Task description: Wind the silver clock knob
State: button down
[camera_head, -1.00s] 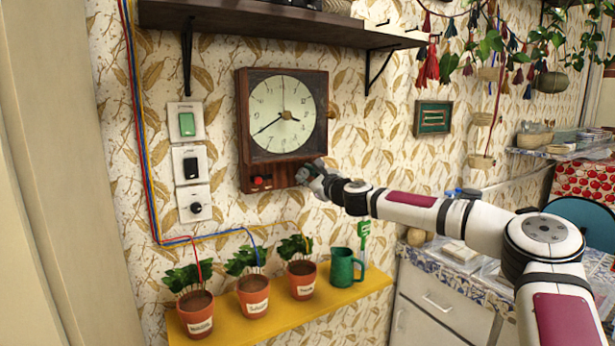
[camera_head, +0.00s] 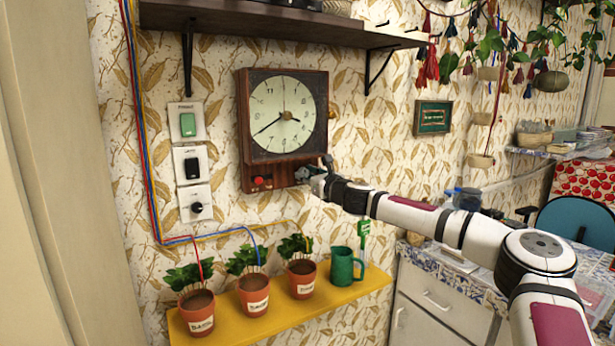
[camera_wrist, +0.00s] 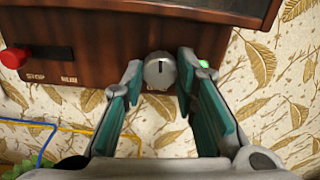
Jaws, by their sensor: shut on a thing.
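The wooden wall clock (camera_head: 250,110) has a pale dial and a lower wooden panel. The silver clock knob (camera_wrist: 160,71) sits on that panel in the wrist view, round with a dark upright mark. My gripper (camera_wrist: 159,72) has its teal-padded fingers on both sides of the knob and is shut on it. In the head view my gripper (camera_head: 308,174) is at the clock's lower right corner and hides the knob.
A green light (camera_wrist: 203,64) shows beside the right finger. Wall switches (camera_head: 187,122) are left of the clock. A yellow shelf (camera_head: 335,302) with potted plants and a green jug (camera_head: 342,267) is below. A dark shelf (camera_head: 270,22) is above.

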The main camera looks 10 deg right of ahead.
jog(key=c, duration=1.2)
grip_release()
jog(key=shift+c, duration=0.2)
jog(key=shift+s, duration=0.1)
jog(key=shift+s+d, duration=0.2)
jog(key=shift+s, duration=0.05)
jog(key=v, duration=1.1)
jog(key=shift+s, duration=0.1)
